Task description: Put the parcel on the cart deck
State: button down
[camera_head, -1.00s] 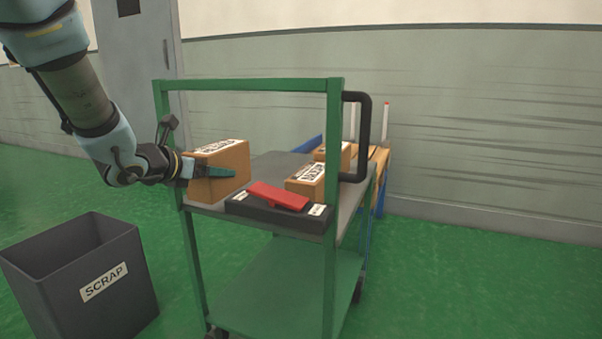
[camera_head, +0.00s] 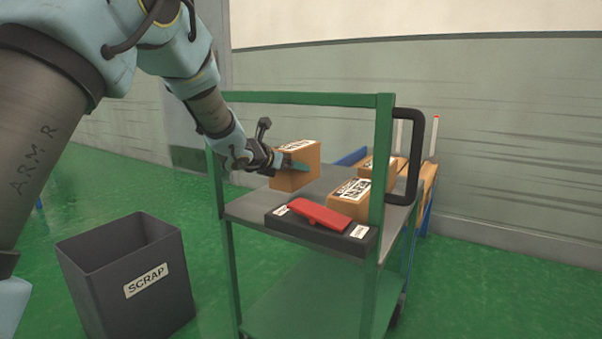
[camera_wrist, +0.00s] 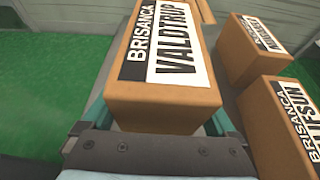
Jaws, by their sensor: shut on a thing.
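The parcel is a brown cardboard box (camera_head: 308,158) with a white label. In the wrist view the parcel (camera_wrist: 165,107) reads "BRISANCA VALDTRUP" and fills the middle. My gripper (camera_head: 294,165) is shut on it, one teal finger along its near side. The parcel is upright over the left part of the cart's grey deck (camera_head: 247,209). I cannot tell whether its underside touches the deck. The wrist view shows teal finger parts (camera_wrist: 218,122) at both sides of the parcel; the fingertips are hidden.
A labelled box (camera_head: 346,208) and another box (camera_head: 366,170) stand to the right. A black tray with a red object (camera_head: 320,214) lies at the deck's near edge. The green frame (camera_head: 300,98) and black handle (camera_head: 416,150) rise above. A SCRAP bin (camera_head: 130,290) stands left.

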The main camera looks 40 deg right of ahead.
jog(key=d, duration=0.2)
jog(key=w+d, duration=0.1)
jog(key=d, duration=0.2)
jog(key=shift+w+r, duration=0.1)
jog(key=shift+w, duration=0.1)
jog(key=shift+d+f+b, duration=0.1)
jog(key=shift+f+b, duration=0.25)
jog(key=shift+f, duration=1.4)
jog(key=shift+f, duration=0.2)
grip_release()
jog(key=shift+a+r, duration=0.25)
jog(key=v, duration=1.1)
jog(key=shift+a, duration=0.25)
